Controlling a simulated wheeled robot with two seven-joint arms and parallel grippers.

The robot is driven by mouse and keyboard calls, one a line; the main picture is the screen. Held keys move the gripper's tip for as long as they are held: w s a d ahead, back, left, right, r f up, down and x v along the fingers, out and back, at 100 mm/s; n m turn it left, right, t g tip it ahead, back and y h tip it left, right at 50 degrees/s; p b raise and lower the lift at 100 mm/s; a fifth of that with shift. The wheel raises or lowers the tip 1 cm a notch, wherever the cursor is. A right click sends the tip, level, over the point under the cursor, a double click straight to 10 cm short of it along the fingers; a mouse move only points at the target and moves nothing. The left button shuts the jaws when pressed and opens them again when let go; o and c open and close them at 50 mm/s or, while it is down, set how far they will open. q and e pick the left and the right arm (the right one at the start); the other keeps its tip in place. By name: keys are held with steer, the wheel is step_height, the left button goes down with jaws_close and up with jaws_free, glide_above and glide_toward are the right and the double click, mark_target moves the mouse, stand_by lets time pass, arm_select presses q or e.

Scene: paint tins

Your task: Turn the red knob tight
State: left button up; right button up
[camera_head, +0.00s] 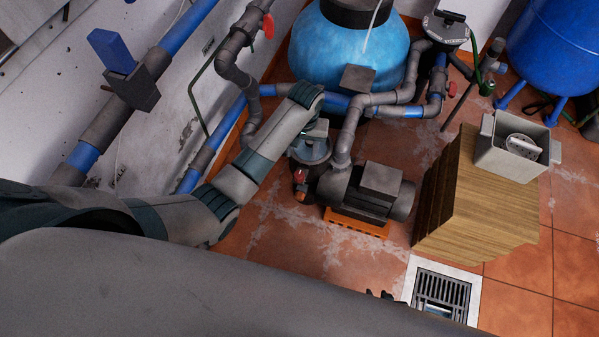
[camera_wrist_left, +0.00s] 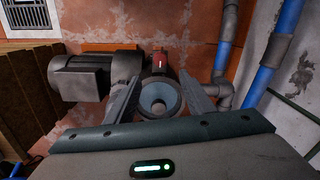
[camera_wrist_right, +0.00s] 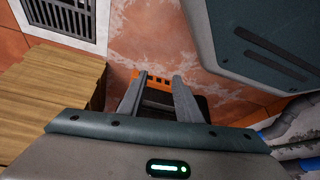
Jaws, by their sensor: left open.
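A red knob (camera_head: 300,175) sits low at the front of the grey pump (camera_head: 365,190). It also shows as a small red part (camera_wrist_left: 159,61) beyond my fingers in the left wrist view. My left gripper (camera_wrist_left: 158,92) is open, with its fingers on either side of a round grey pump part with a pale blue centre (camera_wrist_left: 158,98). I cannot tell whether they touch it. The red knob lies past the fingertips, outside the jaws. My right gripper (camera_wrist_right: 156,88) is open and empty, pointing towards the pump's orange base (camera_wrist_right: 155,80).
A wooden block (camera_head: 480,205) bearing a grey box (camera_head: 490,150) stands right of the pump. A floor drain (camera_head: 442,290) lies in front. A light blue tank (camera_head: 345,50) and pipes stand behind. Another red handle (camera_head: 268,26) is on a wall pipe.

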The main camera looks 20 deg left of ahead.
mark_target(299, 175)
arm_select(q)
steer(key=f, duration=0.4)
steer(key=f+b, duration=0.1)
steer(key=f, duration=0.3)
steer(key=f+b, duration=0.1)
steer(key=f, duration=0.4)
steer(key=shift+a, duration=0.25)
steer(key=shift+f, duration=0.85)
arm_select(e)
steer(key=shift+s+d+f+g, duration=0.3)
steer(key=shift+s+d+g, duration=0.1)
steer(key=shift+s+d, duration=0.2)
steer(key=shift+s+d+f+g, duration=0.3)
steer(key=shift+s+d+g, duration=0.15)
steer(key=shift+d, duration=0.2)
arm_select(q)
steer(key=c, duration=1.1)
